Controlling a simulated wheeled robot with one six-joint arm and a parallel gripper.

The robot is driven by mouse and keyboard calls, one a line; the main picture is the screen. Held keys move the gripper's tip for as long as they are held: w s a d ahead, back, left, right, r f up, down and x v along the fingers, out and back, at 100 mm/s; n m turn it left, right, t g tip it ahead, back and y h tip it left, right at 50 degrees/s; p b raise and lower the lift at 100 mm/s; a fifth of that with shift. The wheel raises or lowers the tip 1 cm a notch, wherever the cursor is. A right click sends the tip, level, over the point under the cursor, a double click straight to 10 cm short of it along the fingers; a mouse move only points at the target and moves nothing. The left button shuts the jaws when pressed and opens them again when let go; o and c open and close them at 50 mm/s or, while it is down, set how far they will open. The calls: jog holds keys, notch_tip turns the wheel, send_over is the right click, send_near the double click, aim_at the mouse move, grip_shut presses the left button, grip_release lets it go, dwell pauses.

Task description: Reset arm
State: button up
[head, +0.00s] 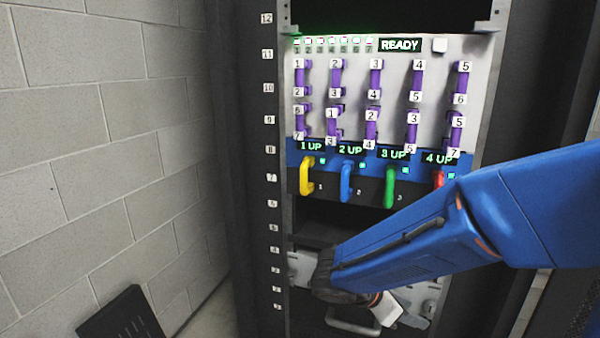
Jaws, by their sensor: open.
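My blue arm reaches in from the right edge and bends at a dark wrist joint low in the rack. My gripper (396,311), pale grey and partly hidden by the arm, is low in front of the rack, below the drive row. It looks open, with nothing seen between its fingers. The coloured handles stand above it: yellow (306,176), blue (346,182), green (390,187) and red (438,180). The arm covers the lower part of the red one. Green displays above them read 1 UP to 4 UP.
Above the handles, a grey panel (436,105) carries purple numbered latches, small lamps and a READY display (401,45). A dark numbered rack post (258,150) stands at left, by a block wall (110,150). A grey handle (352,322) sits low beneath my wrist.

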jog(key=s+d+r+m+t+y, duration=0.1)
jog(key=s+r+m+y, duration=0.2)
jog(key=m, duration=0.7)
jog(key=s+d+r+m+t+y, duration=0.1)
jog(key=s+r+m+y, duration=0.3)
jog(key=s+m, duration=0.7)
jog(key=s+d+y, duration=0.1)
jog(key=y, duration=0.1)
jog(key=shift+s+y, duration=0.15)
jog(key=shift+y, duration=0.25)
dwell(0.8)
